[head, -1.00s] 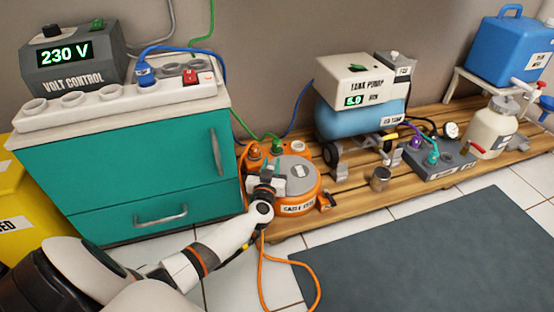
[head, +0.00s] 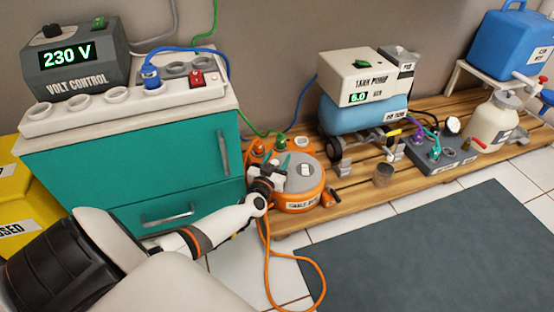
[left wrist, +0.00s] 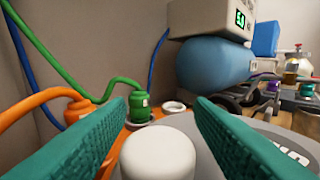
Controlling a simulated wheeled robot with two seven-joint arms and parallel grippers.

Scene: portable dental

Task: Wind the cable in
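The orange cable reel (head: 299,192) with a grey round top stands on the wooden pallet by the teal cabinet. Its orange cable (head: 272,268) hangs off the front and lies in a loop on the tiles and mat edge. My left gripper (head: 285,166) is at the left part of the reel's top. In the left wrist view its two teal fingers (left wrist: 158,130) are spread, with a whitish rounded knob (left wrist: 158,153) between them; a gap shows on both sides. A green plug (left wrist: 139,105) and an orange plug (left wrist: 79,108) sit behind the knob. My right gripper is not in view.
A power strip (head: 125,104) and volt control box (head: 73,55) stand on the teal cabinet (head: 120,173). The dark mat (head: 430,250) is clear.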

